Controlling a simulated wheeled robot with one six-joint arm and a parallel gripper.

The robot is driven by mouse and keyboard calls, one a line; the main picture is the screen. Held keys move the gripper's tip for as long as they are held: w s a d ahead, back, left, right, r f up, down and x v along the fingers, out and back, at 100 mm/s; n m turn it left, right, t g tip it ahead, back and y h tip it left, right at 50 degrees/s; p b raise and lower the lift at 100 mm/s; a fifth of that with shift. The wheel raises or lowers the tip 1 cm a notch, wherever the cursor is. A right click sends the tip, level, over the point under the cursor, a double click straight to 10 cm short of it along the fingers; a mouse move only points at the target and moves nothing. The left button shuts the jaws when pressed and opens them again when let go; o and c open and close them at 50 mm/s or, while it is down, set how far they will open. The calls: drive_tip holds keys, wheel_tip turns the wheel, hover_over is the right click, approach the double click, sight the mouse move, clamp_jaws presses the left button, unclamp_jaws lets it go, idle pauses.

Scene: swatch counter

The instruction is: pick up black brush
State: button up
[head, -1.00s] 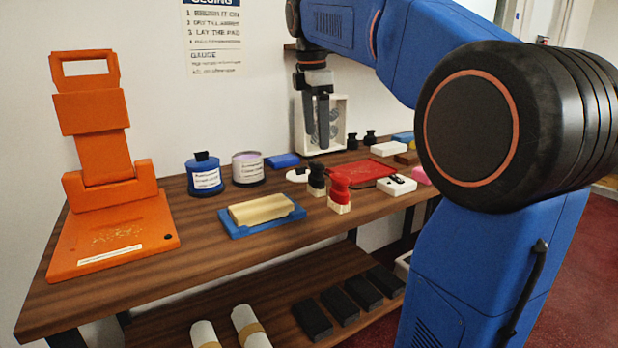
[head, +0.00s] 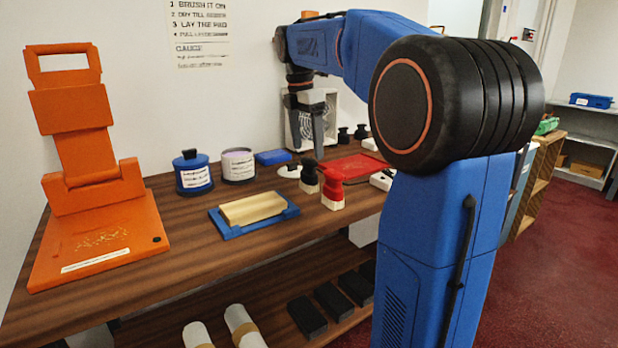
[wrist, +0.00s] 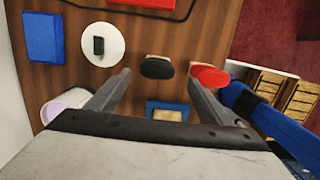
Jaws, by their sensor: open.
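The black brush (head: 309,176) stands upright on the counter, with a black handle and a pale base, just left of a red brush (head: 331,186). In the wrist view the black brush (wrist: 157,67) shows from above as a dark oval. It lies between the lines of my two fingers, near their tips. My gripper (head: 308,148) is open and empty, above and behind the black brush in the head view. In the wrist view the fingers of my gripper (wrist: 158,79) are spread wide, with the red brush (wrist: 209,75) beside the right fingertip.
A white round piece with a black knob (wrist: 98,44) lies left of the brushes. A red tray (head: 352,167) is behind them. A blue tray with a cream block (head: 236,222), a blue jar (head: 193,172) and a pale jar (head: 238,165) stand left. An orange stand (head: 92,180) fills the left end.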

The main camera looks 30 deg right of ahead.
sight(308, 159)
drive_tip(key=shift+w+d+f, duration=0.1)
drive_tip(key=shift+d+f, duration=0.05)
drive_tip(key=shift+f, duration=1.15)
drive_tip(key=shift+w+d+f, duration=0.1)
drive_tip(key=shift+d+f, duration=0.1)
drive_tip(key=shift+f, duration=1.05)
drive_tip(key=shift+w+d+f, duration=0.1)
drive_tip(key=shift+d+f, duration=0.05)
drive_tip(key=shift+f, duration=1.15)
drive_tip(key=c, duration=1.1)
